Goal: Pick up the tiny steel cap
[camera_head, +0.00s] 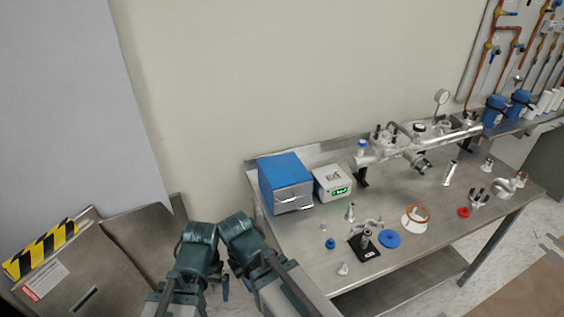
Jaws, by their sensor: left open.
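A tiny steel piece (323,227), which looks like the cap, stands on the steel bench (305,262) in front of the grey box with a green display. It is only a few pixels wide, so its shape is hard to tell. My left gripper (225,286) is low in the picture, left of the bench and well apart from the cap. Its fingers are small and partly hidden by the dark green arm links, but it is open and I see nothing in it. My right gripper is not visible.
A blue cap (330,243), a silver cone (343,268) and a steel fitting (350,212) stand near the tiny piece. A black plate (366,251) carries a metal part. A blue box (286,182) and grey box (333,184) stand behind. The bench's front left is clear.

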